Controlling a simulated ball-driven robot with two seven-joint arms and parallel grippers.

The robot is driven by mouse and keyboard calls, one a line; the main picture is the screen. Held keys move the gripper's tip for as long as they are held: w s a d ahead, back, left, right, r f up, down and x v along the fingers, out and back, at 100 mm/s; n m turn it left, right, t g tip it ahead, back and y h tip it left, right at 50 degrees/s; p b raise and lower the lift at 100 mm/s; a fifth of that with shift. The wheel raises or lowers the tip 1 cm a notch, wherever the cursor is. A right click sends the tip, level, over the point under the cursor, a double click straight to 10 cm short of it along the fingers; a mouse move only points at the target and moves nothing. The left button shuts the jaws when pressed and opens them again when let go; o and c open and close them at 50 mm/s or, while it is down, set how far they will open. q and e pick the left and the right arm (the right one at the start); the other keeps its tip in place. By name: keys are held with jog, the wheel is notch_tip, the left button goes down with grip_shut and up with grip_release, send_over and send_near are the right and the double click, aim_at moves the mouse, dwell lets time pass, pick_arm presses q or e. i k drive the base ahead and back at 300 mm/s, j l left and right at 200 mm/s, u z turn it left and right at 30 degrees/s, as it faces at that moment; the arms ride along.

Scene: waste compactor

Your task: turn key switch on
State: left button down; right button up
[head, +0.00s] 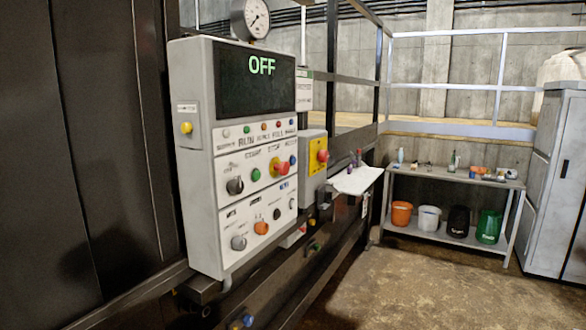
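A grey control panel (207,150) stands at centre left, and its dark display (245,92) reads OFF in green. Below are a dark knob (235,186), a green button (255,175), a red button on yellow (281,168) and a blue button (292,159). The lower row holds a grey knob (239,243), an orange knob (261,228) and a small dark round fitting (277,214). The labels are too small to read surely, so I cannot tell which control is the key switch or how it is turned. Neither gripper is in view.
A yellow box with a red button (322,156) sits right of the panel, near a white sheet (354,181). A gauge (257,18) tops the panel. A shelf table (455,180) with several buckets and a grey cabinet (555,185) stand farther right. The floor (400,290) is clear.

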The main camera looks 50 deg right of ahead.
aim_at(234, 186)
jog(key=z, duration=1.45)
